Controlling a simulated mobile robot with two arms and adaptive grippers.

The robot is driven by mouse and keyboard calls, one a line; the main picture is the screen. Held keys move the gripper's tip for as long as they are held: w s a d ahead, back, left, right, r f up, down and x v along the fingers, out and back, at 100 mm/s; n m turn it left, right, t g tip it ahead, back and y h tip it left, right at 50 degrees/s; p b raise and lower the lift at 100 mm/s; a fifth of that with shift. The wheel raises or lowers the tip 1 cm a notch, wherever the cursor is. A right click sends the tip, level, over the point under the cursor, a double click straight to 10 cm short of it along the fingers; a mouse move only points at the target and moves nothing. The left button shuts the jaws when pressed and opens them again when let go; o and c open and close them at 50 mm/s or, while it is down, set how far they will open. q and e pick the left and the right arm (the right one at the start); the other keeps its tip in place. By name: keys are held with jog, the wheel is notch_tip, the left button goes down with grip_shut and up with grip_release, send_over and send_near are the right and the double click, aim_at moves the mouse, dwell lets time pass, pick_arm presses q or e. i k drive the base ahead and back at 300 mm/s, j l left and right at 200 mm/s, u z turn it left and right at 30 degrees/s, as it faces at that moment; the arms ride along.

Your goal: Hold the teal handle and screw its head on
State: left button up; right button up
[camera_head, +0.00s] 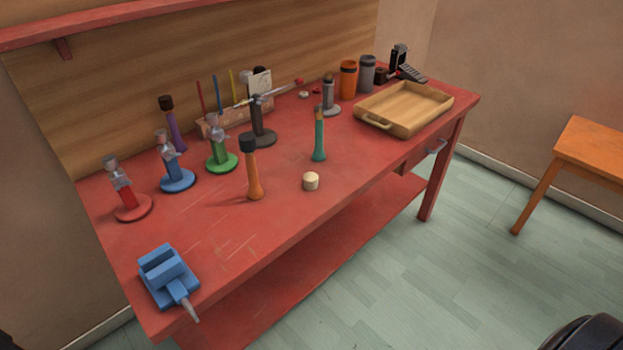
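The teal handle (319,140) stands upright on the red workbench, right of the bench's middle, with a tan upper end. A short cream cylinder (311,181), which may be its head, sits on the bench just in front of it, apart from it. An orange handle (252,175) with a dark head stands to the left. A purple handle (172,125) with a dark head stands farther back. Neither of my grippers shows in this view.
Red, blue and green stands (222,159) line the bench's left. A blue vise (168,275) sits at the near left corner. A wooden tray (441,97) and an orange canister (348,79) are at right. The front middle is clear. An orange stool (590,142) stands right.

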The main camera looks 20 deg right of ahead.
aim_at(318, 154)
jog(key=u, duration=0.35)
jog(key=l+u, duration=0.4)
jog(key=l, duration=0.25)
jog(key=l+u, duration=0.4)
jog(key=l, duration=0.3)
jog(key=k+l, duration=0.1)
jog(key=l, duration=0.5)
jog(key=k+l, duration=0.1)
jog(key=l, duration=0.55)
